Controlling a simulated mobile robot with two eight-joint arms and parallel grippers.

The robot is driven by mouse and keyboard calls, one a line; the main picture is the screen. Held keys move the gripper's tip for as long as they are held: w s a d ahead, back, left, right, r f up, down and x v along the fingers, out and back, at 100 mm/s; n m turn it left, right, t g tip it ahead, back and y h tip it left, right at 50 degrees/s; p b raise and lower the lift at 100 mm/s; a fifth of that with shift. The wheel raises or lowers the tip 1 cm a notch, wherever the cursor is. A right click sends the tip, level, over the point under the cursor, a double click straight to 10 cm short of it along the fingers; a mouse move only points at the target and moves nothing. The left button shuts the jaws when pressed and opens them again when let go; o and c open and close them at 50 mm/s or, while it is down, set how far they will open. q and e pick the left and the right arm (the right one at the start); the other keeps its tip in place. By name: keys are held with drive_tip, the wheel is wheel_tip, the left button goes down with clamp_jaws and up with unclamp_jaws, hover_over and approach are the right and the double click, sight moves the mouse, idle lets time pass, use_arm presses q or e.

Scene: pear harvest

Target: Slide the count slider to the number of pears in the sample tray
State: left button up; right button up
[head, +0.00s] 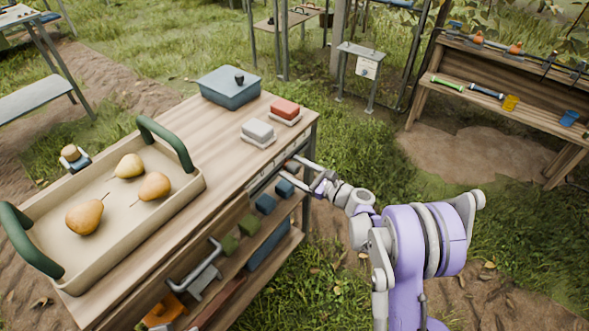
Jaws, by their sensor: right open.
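The sample tray (183,187) is beige with green handles and stands on the left part of the wooden table. It holds three yellow-brown pears: one at the front left (85,216), one at the back (130,166) and one at the right (154,186). A pale strip with marks (262,181) runs along the table's front edge near its right end; it looks like the count slider, but its numbers are too small to read. My right gripper (300,168) is open at the right end of this strip, over a small reddish part. I cannot tell whether they touch. My left gripper is out of view.
A blue-grey lidded box (229,88), a grey block (258,132) and a red block (285,110) stand on the table (215,140). Tools and small blocks fill the shelf below the tabletop. A wooden bench (480,106) stands at the back right. Grass between is free.

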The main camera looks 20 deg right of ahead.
drive_tip(key=shift+c, duration=0.3)
clamp_jaws()
idle(1.1)
